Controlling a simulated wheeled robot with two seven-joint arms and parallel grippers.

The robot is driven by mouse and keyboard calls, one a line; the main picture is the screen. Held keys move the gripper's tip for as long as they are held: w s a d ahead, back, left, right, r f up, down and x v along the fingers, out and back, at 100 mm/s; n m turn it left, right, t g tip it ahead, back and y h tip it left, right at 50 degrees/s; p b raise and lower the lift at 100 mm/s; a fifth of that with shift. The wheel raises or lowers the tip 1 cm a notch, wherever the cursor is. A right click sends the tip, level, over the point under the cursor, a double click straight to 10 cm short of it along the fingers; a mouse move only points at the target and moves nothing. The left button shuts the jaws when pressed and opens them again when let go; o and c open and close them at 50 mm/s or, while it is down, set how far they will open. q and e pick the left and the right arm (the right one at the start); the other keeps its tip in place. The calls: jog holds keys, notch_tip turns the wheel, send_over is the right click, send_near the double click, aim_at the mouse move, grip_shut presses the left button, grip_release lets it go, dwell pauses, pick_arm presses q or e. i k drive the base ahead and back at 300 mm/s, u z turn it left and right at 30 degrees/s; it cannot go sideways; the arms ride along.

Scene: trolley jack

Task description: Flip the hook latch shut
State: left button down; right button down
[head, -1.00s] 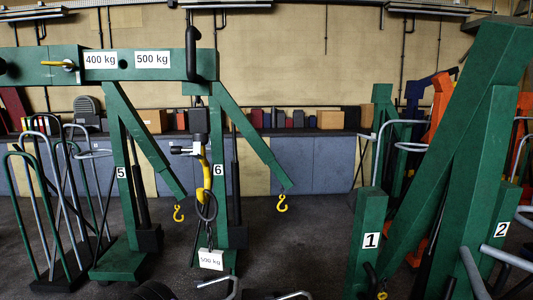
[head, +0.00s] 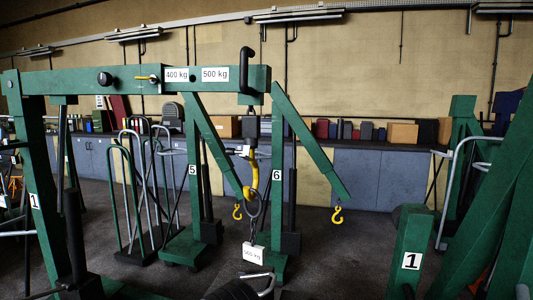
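A yellow hook (head: 254,178) hangs below a dark block (head: 251,128) under the right end of the green boom (head: 130,80). A small pale metal piece (head: 240,150) sticks out to the left at the hook's top. I cannot tell whether it is the latch, or how the latch stands. A dark ring and chain hang at the hook, with a white tag (head: 254,254) below whose writing is upside down. Neither of my grippers can be made out in the head view.
Green posts marked 5 (head: 193,170) and 6 (head: 277,177) stand behind the hook. Two smaller yellow hooks (head: 237,212) (head: 337,216) hang from slanting beams. A green post marked 1 (head: 411,250) stands at the right. Tube-handled trolleys (head: 140,190) stand left. Grey floor (head: 350,265) is open at right centre.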

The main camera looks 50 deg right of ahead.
aim_at(245, 152)
jog(key=z, duration=0.9)
